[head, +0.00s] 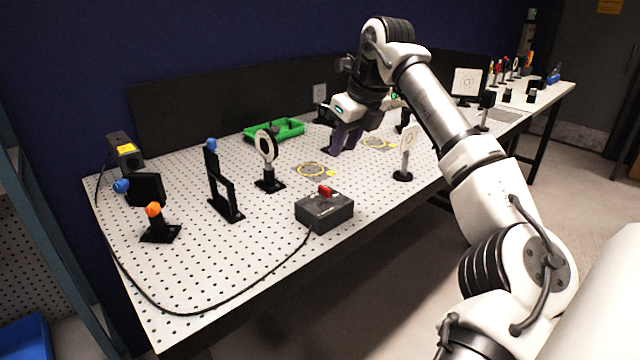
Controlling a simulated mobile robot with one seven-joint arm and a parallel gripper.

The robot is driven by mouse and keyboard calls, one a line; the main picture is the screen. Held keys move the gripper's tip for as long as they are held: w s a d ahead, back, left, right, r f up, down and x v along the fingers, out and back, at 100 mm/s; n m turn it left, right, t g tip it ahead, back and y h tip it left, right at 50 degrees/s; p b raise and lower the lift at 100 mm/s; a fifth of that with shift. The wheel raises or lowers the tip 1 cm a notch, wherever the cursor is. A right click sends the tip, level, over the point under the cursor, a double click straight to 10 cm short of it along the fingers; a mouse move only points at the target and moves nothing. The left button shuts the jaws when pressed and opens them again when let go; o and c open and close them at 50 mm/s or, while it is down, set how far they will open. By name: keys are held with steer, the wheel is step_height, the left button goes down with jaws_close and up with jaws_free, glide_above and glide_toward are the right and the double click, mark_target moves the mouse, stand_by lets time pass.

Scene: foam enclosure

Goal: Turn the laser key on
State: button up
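A dark grey control box (324,212) sits near the front edge of the perforated table in the head view. A red key (326,190) stands out on its top; its exact turn angle is too small to read. A black cable runs from the box along the front of the table to the left. A dark laser housing (124,152) with a yellow label stands at the far left. My gripper (343,150) points down over the table, behind the box and apart from it. Its dark purple fingers are small in view, and I cannot tell whether they are open.
Optic mounts stand on the table (190,285): a ring mount (266,148), an upright bracket (222,190), an orange-knobbed mount (155,220) and a white-post mount (405,155). A green tray (290,129) lies behind. The front left surface is mostly clear except for the cable.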

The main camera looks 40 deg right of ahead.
mark_target(326, 188)
steer(key=p+x, duration=0.1)
steer(key=x, duration=1.2)
steer(key=shift+w+a+f+p, duration=0.1)
steer(key=shift+w+p, duration=0.05)
steer(key=shift+p, duration=0.25)
jaws_close()
